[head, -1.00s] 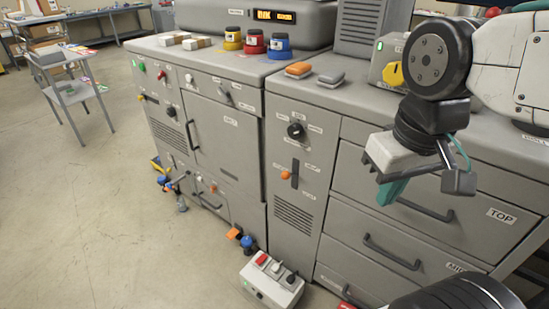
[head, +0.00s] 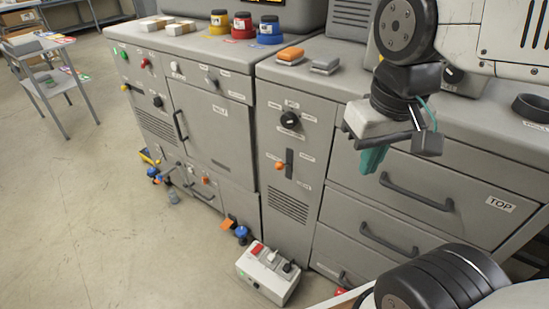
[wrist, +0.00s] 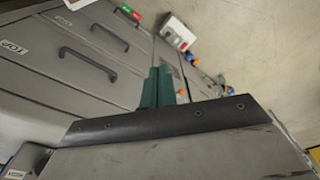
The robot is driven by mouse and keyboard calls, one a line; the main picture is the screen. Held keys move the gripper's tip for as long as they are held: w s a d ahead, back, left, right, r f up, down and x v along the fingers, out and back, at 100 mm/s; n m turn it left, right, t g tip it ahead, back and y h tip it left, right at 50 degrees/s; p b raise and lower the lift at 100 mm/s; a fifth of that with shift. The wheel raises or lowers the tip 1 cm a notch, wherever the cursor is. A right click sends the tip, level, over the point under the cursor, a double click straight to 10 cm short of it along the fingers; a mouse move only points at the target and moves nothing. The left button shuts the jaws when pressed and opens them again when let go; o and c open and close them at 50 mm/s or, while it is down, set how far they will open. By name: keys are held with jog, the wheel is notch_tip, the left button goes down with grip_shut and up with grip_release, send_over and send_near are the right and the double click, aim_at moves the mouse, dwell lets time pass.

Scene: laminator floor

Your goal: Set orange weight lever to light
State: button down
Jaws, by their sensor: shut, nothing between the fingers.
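The orange weight lever (head: 281,166) is a small orange knob at a dark vertical slot on the grey cabinet front, below a round black dial (head: 290,120). Small labels stand around the slot, too small to read. My gripper (head: 371,160), with teal fingers pointing down, is shut and empty. It hangs in front of the drawers, to the right of the lever and apart from it. In the wrist view the teal fingers (wrist: 162,86) are together. I cannot make out the lever clearly in that view.
Drawers with dark handles (head: 415,191) stand right of the lever panel. A white box with switches (head: 268,275) lies on the floor below. Orange and grey blocks (head: 290,55) and colored pots (head: 243,25) sit on the cabinet top. The floor at left (head: 75,200) is open.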

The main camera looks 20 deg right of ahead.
aim_at(278, 163)
jog(key=w+a+f+m+h, duration=0.1)
jog(key=w+f+m, duration=0.15)
jog(key=w, duration=0.65)
jog(key=w+a+f+m+g+h, duration=0.1)
jog(key=w+a+f+m, duration=0.15)
jog(key=w, duration=0.65)
jog(key=w+a+f+m+h, duration=0.1)
jog(key=w+f+m, duration=0.15)
jog(key=w, duration=0.75)
jog(key=w+a+f+m+h, duration=0.1)
jog(key=w+a+f+m, duration=0.2)
jog(key=w+f, duration=0.5)
jog(key=shift+w+a+f, duration=0.15)
jog(key=shift+a+f, duration=0.05)
jog(key=shift+a, duration=0.3)
jog(key=shift+f, duration=0.1)
jog(key=x, duration=1.4)
jog(key=shift+w+d, duration=0.15)
jog(key=shift+d, duration=0.1)
jog(key=shift+a, duration=0.15)
